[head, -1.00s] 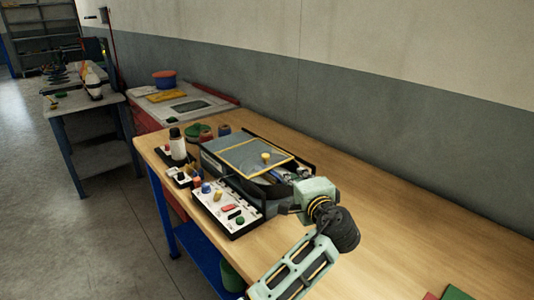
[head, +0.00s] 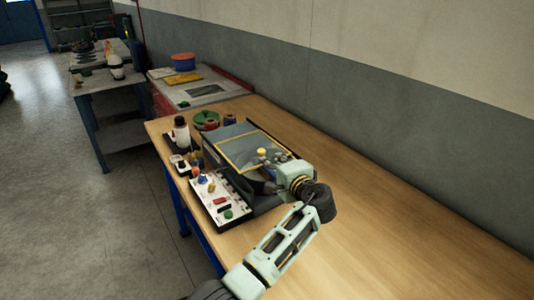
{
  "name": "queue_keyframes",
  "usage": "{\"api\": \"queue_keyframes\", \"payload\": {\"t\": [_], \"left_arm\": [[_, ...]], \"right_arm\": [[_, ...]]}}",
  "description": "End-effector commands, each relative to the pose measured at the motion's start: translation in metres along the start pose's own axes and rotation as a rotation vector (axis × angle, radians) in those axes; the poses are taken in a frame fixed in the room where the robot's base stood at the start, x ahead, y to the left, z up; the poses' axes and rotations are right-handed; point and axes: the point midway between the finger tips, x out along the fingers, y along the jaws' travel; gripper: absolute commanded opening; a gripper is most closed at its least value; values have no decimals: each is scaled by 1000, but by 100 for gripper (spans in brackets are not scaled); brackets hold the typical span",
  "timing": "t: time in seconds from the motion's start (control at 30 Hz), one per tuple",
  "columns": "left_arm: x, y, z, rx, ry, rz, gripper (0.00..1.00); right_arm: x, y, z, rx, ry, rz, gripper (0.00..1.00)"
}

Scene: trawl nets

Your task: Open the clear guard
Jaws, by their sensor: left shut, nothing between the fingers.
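The clear guard (head: 247,148) is a see-through panel with a yellow edge on top of a dark machine (head: 214,160) on the wooden bench. It looks flat over the machine; I cannot tell whether it is slightly raised. A yellow knob (head: 262,153) stands near its front right edge. My left gripper (head: 268,163) is shut and empty, its dark fingers close beside the knob. I cannot tell whether they touch it. The gripper hides the machine's right part. My right gripper is not in view.
A white control panel (head: 221,199) with coloured knobs is at the machine's front. A white bottle (head: 181,133), a green spool (head: 206,121) and small parts stand to its left. The wooden bench (head: 390,235) is clear on the right.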

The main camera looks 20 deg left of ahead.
Motion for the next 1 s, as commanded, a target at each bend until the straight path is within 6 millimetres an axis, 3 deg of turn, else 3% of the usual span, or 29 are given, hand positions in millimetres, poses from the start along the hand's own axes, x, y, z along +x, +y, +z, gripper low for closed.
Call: {"api": "queue_keyframes", "payload": {"t": [0.1, 0.3, 0.77, 0.87, 1.0], "left_arm": [[22, -3, 1, 3, -2, -1, 0], [41, -1, 0, 0, -1, 1, 0], [47, 0, 0, -1, 0, 1, 0], [53, 1, 1, -1, -1, -1, 0], [78, 2, 6, -1, -4, -3, 0]], "right_arm": [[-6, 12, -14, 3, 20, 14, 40], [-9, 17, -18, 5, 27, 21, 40], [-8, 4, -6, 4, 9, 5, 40], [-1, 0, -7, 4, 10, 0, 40], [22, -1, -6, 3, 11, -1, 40]]}}
